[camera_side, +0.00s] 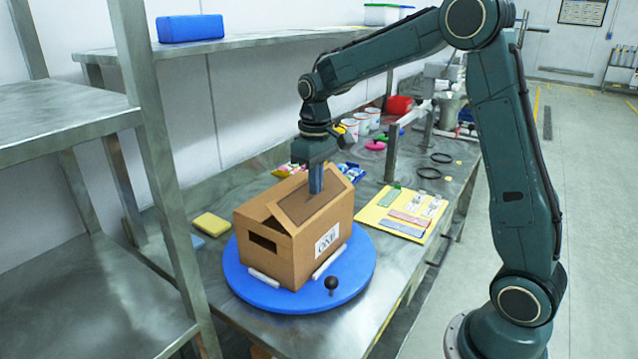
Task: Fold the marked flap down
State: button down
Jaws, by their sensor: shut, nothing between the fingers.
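A brown cardboard box (312,262) stands on a round blue turntable (355,278). It has a hand hole in its left end and a white printed label on its front right side. A flap with a darker brown panel (298,207) slopes across the top of the box, partly raised. I cannot tell for certain that this panel is the mark. My gripper (316,191) points straight down over the box top, shut and empty, its fingertips at this flap. Whether they touch it is unclear. The fingers hide part of the flap.
White strips edge the box's base, and a black knob (331,283) stands on the turntable. A yellow sponge (211,224) lies to the left. A yellow board (381,212) with cards lies right. A metal shelf post (160,165) rises at left.

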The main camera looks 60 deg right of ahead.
aim_at(307, 185)
jog(key=shift+w, duration=0.5)
jog(key=shift+w+f, duration=0.75)
jog(key=shift+f, duration=0.75)
jog(key=shift+r, duration=0.1)
dwell(0.3)
jog(key=shift+r, duration=3.9)
